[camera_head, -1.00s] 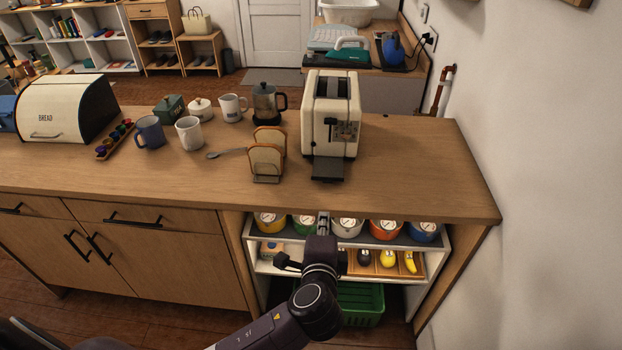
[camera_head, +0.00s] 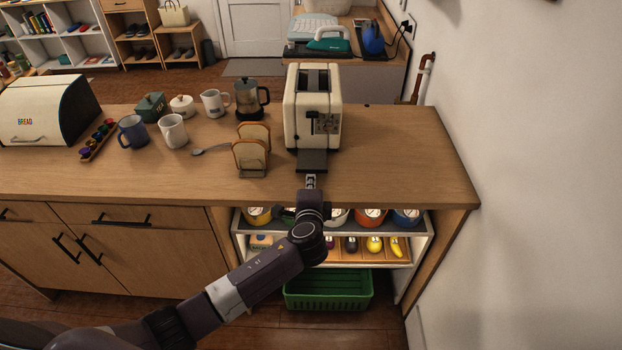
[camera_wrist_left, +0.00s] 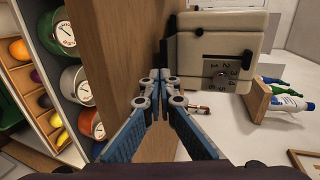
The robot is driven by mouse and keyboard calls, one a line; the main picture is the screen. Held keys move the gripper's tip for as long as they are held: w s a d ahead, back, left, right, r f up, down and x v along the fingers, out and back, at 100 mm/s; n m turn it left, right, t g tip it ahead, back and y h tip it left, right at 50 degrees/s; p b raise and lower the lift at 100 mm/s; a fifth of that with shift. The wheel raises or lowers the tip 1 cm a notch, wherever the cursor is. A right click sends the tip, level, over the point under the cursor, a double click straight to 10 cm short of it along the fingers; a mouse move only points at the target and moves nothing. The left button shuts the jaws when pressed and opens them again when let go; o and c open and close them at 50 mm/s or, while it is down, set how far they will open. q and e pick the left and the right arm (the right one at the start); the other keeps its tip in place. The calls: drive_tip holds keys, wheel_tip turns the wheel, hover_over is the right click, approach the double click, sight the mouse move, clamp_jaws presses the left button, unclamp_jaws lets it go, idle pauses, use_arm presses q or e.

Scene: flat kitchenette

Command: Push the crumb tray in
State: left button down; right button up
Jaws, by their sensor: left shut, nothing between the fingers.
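The cream toaster (camera_head: 297,125) stands on the wooden counter. Its dark crumb tray (camera_head: 313,160) sticks out from the base towards the counter's front edge. My left gripper (camera_head: 311,181) is shut and empty, just in front of the tray's outer end. I cannot tell whether the fingertips touch the tray. In the left wrist view the shut fingers (camera_wrist_left: 158,85) point towards the toaster (camera_wrist_left: 217,52), which shows its numbered dial, and the crumb tray is hard to make out there. My right gripper is not in view.
A rack with bread slices (camera_head: 251,155) stands left of the tray. The counter (camera_head: 400,165) is clear right of the toaster.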

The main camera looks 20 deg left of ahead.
sight(312, 152)
use_arm(q)
drive_tip(key=shift+w, duration=0.2)
drive_tip(key=shift+w+a, duration=0.1)
drive_tip(key=shift+w, duration=0.1)
drive_tip(key=w+a+b, duration=0.1)
drive_tip(key=w, duration=0.2)
drive_tip(key=w+b, duration=0.2)
drive_tip(key=w, duration=0.1)
drive_tip(key=w+a+b, duration=0.1)
drive_tip(key=w+b, duration=0.1)
drive_tip(key=w, duration=0.1)
drive_tip(key=shift+w+a+f, duration=0.2)
drive_tip(key=shift+w+a, duration=0.15)
drive_tip(key=shift+w+r, duration=0.1)
drive_tip(key=shift+w, duration=0.1)
drive_tip(key=shift+s+a+r, duration=0.1)
drive_tip(key=shift+r, duration=0.1)
drive_tip(key=shift+f, duration=0.15)
